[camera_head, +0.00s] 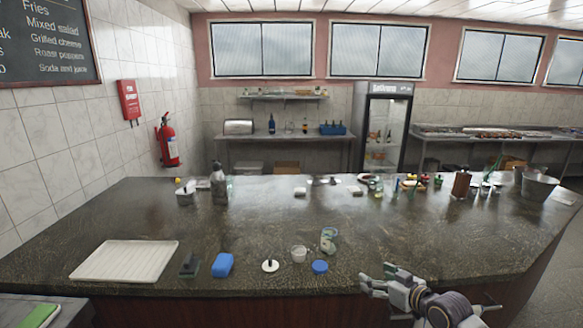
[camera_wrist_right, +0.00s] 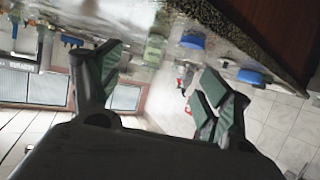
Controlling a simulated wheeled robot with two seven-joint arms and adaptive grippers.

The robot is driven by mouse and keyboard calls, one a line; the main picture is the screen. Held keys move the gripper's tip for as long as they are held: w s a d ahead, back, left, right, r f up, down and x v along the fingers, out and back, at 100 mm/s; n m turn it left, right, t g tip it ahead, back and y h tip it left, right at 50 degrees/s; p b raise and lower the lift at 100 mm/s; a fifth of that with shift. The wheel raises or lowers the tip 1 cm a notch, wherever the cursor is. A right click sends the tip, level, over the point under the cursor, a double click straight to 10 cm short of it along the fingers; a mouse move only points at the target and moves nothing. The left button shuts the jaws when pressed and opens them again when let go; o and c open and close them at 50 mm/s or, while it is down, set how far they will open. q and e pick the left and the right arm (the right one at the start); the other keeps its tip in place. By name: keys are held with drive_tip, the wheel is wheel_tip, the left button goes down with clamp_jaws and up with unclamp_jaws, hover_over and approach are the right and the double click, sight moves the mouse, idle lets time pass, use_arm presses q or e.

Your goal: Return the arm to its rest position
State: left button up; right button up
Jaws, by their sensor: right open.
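My right gripper (camera_head: 382,282) is at the front edge of the dark counter, low and right of centre in the head view. Its fingers are apart and hold nothing. In the right wrist view the two green-padded fingers of the right gripper (camera_wrist_right: 160,90) stand wide apart with only background between them. The right forearm comes in from the bottom right of the head view. My left gripper does not show in either view.
The counter (camera_head: 270,215) carries a white tray (camera_head: 125,261), a blue block-like item (camera_head: 222,265), a white cup (camera_head: 299,254), a blue lid (camera_head: 320,267) and a jar (camera_head: 328,240) left of the gripper. A metal bucket (camera_head: 537,186) stands at right. Counter space right of the jar is clear.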

drive_tip(key=s+d+f+m+g+h, duration=0.15)
drive_tip(key=d+f, duration=0.25)
drive_tip(key=f, duration=0.6)
drive_tip(key=s+d+f+m+h, duration=0.1)
drive_tip(key=d+f+h, duration=0.15)
drive_tip(key=f, duration=0.85)
drive_tip(key=s+d+f+g, duration=0.1)
drive_tip(key=s+f, duration=0.3)
drive_tip(key=f, duration=0.3)
drive_tip(key=s+d+f+m+g+h, duration=0.1)
drive_tip(key=s+f, duration=0.2)
drive_tip(key=f, duration=0.3)
drive_tip(key=s+d+f+g, duration=0.1)
drive_tip(key=s+f, duration=0.3)
drive_tip(key=f, duration=0.3)
drive_tip(key=s+a+f+g, duration=0.2)
drive_tip(key=s+f, duration=0.6)
drive_tip(key=s, duration=0.6)
drive_tip(key=s+a+f+g, duration=0.2)
drive_tip(key=s+a+f, duration=0.2)
drive_tip(key=s+f, duration=0.4)
drive_tip(key=s+a+f+g, duration=0.2)
drive_tip(key=s+f, duration=0.6)
drive_tip(key=s, duration=1.2)
drive_tip(key=shift+s+a+f+n+g+h, duration=0.2)
drive_tip(key=shift+a+n+g+h, duration=0.15)
drive_tip(key=shift+a+n, duration=0.15)
